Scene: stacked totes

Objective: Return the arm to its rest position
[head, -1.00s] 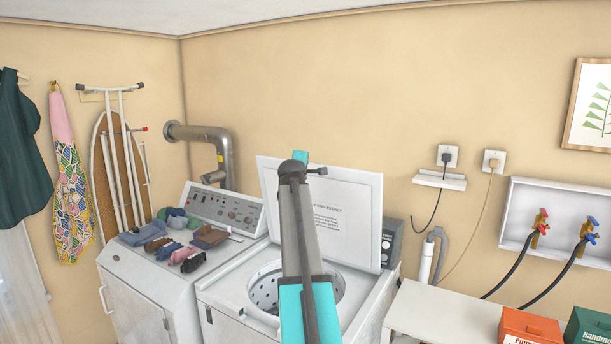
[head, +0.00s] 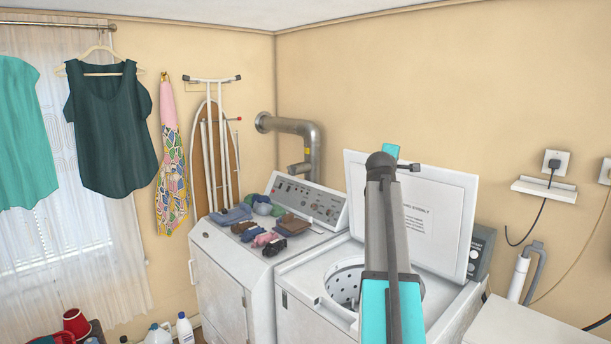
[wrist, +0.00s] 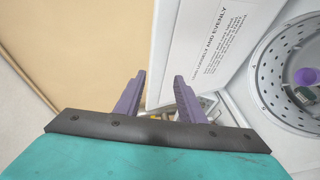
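My arm (head: 384,225) rises in the head view in front of the open washing machine, and its gripper end is hidden there. In the wrist view my gripper (wrist: 158,95) has two purple fingers standing apart with nothing between them. The gripper is close to the washer's raised white lid (wrist: 212,50), which carries printed text. The washer's open drum (wrist: 268,85) is to the right of the fingers. A purple item (wrist: 306,76) and a dark green item (wrist: 304,96) lie in it.
Several folded socks (head: 262,222) lie on the dryer (head: 222,262) left of the washer (head: 312,292). A metal pipe (head: 296,128) runs from the wall behind. A white counter (head: 530,330) is at the right. Bottles (head: 158,335) and a red container (head: 75,323) stand low at the left.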

